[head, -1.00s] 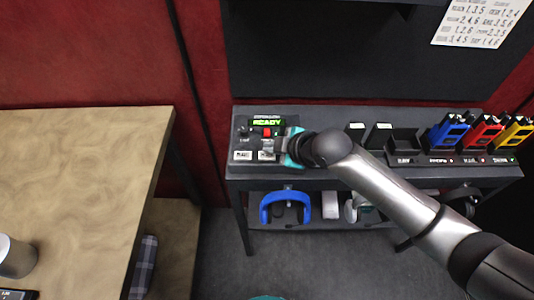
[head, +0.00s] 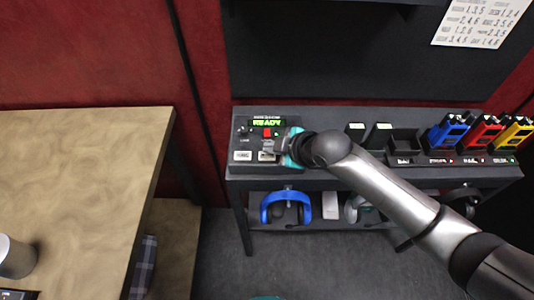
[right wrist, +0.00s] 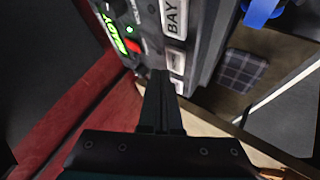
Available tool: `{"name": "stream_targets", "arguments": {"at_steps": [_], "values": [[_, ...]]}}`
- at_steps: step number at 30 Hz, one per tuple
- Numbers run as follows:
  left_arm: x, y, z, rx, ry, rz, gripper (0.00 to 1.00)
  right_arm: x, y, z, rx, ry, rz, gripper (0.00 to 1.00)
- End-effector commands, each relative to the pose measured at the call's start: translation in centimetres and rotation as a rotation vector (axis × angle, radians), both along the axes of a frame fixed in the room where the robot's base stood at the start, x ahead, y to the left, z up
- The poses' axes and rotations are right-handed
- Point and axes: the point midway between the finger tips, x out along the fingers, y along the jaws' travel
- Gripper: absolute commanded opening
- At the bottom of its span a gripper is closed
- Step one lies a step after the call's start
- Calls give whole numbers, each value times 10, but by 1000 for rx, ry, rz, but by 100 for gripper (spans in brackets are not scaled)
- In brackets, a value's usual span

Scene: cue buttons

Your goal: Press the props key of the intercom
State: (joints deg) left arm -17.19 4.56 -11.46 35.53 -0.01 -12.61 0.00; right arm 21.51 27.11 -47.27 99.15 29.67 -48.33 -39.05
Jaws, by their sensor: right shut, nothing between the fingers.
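The intercom (head: 243,143) stands at the left end of the dark shelf, with a lit green READY display (head: 267,123), a red button (head: 267,132) and pale labelled keys along its front. One pale key (head: 243,156) is clear of the gripper; a second (head: 266,156) is partly covered. The lettering is too small to tell which is props. My right gripper (head: 268,146) is over the intercom's right part, shut and empty. In the right wrist view the shut fingers (right wrist: 160,78) point at the panel, close to a pale key (right wrist: 176,62); contact cannot be told. My left gripper is out of view.
Blue, red and yellow units (head: 450,132) stand in holders at the shelf's right. A wooden table (head: 80,190) fills the left. A paper sheet (head: 480,22) is on the back wall.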

Motion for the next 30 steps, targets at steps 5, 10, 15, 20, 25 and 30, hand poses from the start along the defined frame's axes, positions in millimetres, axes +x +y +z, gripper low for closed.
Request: {"name": "stream_targets", "arguments": {"at_steps": [5, 10, 15, 20, 25, 30], "values": [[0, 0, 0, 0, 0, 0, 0, 0, 0, 0, 0, 0, 0, 0], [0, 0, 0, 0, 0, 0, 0, 0, 0, 0, 0, 0, 0, 0], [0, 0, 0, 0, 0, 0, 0, 0, 0, -1, 0, 0, 0, 0], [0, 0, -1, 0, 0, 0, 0, 0, 0, -5, 0, 1, 1, 0], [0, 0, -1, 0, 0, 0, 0, 0, 0, -9, 0, 1, 1, 0], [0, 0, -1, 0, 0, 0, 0, 0, 0, -9, 0, 0, 0, 0]]}}
